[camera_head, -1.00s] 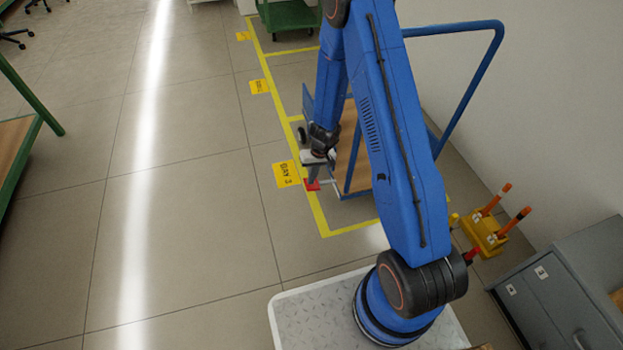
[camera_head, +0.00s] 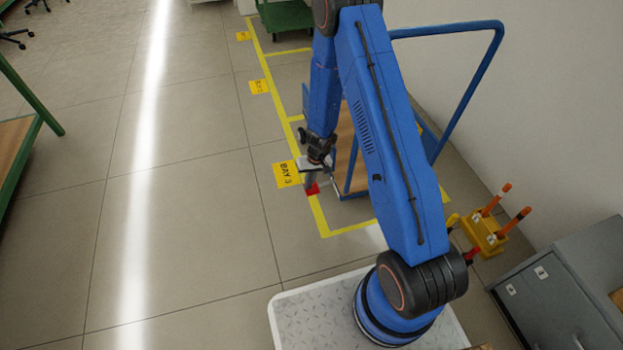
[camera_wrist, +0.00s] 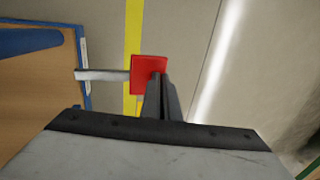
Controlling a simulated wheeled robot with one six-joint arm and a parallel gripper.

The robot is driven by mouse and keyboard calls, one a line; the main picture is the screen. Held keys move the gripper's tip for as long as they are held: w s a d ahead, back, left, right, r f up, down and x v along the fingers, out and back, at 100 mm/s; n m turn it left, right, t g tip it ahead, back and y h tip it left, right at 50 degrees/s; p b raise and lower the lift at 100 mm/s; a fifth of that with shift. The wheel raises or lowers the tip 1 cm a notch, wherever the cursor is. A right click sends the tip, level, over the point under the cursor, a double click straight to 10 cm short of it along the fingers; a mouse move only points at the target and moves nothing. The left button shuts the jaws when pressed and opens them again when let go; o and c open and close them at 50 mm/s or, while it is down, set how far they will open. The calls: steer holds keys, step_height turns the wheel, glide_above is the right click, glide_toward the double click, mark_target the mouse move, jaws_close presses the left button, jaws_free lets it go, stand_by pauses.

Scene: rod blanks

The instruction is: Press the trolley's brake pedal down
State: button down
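The brake pedal is a red square pad (camera_head: 312,189) on a grey bar at the near left corner of the trolley (camera_head: 343,150), which has a wooden deck and a blue frame. The pad also shows in the wrist view (camera_wrist: 147,72), with its bar (camera_wrist: 103,75) running left to the deck. My gripper (camera_head: 309,182) is at the pedal, pointing down. In the wrist view its fingers (camera_wrist: 161,80) are together with nothing between them, and their tips overlap the pad's right edge. The fingers hide part of the pad. Contact looks likely but is not clearly visible.
Yellow tape (camera_head: 320,215) marks the bay, with a yellow floor sign (camera_head: 286,174) left of the pedal. The trolley's blue handle (camera_head: 470,88) rises near the wall. A yellow block with orange handles (camera_head: 484,232) and a grey cabinet (camera_head: 560,290) stand right.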

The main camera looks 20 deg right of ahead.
steer(key=shift+a+f, duration=0.2)
steer(key=shift+f, duration=1.3)
steer(key=shift+s+f, duration=0.1)
steer(key=shift+a, duration=0.1)
steer(key=a+r, duration=0.4)
steer(key=r, duration=0.9)
steer(key=shift+r, duration=0.35)
steer(key=shift+r, duration=0.1)
